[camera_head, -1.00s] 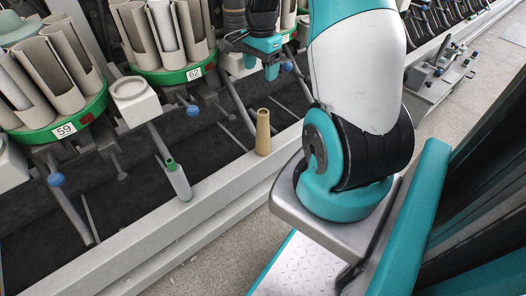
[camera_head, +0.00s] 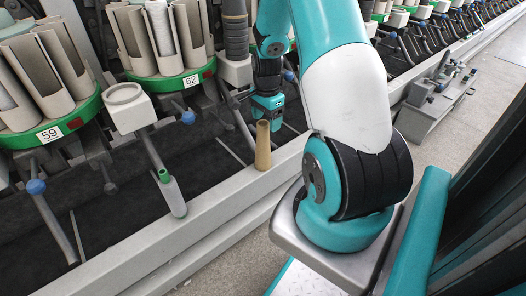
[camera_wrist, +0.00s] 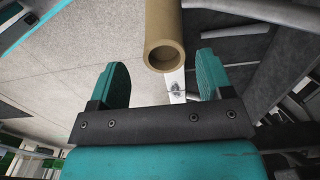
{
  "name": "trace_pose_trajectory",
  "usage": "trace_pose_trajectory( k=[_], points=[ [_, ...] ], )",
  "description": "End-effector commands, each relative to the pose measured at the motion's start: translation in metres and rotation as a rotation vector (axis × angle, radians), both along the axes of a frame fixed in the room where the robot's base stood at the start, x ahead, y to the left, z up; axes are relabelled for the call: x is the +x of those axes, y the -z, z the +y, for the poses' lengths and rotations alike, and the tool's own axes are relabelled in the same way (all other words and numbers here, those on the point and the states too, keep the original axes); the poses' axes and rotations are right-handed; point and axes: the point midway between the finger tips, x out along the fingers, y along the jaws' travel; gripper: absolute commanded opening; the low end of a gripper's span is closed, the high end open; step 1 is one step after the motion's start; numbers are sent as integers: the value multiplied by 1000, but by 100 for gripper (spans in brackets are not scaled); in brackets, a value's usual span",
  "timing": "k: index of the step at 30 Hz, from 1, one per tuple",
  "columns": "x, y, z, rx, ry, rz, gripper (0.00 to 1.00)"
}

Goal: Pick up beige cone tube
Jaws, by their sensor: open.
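The beige cone tube (camera_head: 263,146) stands upright on the light grey ledge of the machine, in the middle of the head view. In the wrist view the tube (camera_wrist: 163,28) comes in from the top edge, with its open round end toward me. My gripper (camera_wrist: 163,84) is open, with one teal finger to the left and one to the right of the line of the tube. The tube's end is just beyond the fingertips or level with them; I cannot tell exactly. In the head view my gripper (camera_head: 268,108) is right beside the top of the tube, and its fingers are mostly hidden.
The grey ledge (camera_head: 205,205) runs diagonally under the tube. Green round holders with beige tubes, numbered 59 (camera_head: 50,135) and 62 (camera_head: 188,77), stand behind it. Grey floor (camera_head: 450,130) lies to the right.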

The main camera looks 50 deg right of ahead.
Motion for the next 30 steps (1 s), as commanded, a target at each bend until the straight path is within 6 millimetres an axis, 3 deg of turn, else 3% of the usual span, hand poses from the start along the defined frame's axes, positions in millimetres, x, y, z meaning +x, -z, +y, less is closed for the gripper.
trace_pose_trajectory(
  k=[7,15,16,21,24,30],
  points=[
    [7,41,4,2,0,3,73],
    [7,45,4,0,-1,1,73],
    [7,45,4,0,-1,1,71],
    [7,45,4,0,0,1,32],
    [7,45,4,0,0,1,14],
    [7,45,4,0,0,1,13]
  ],
)
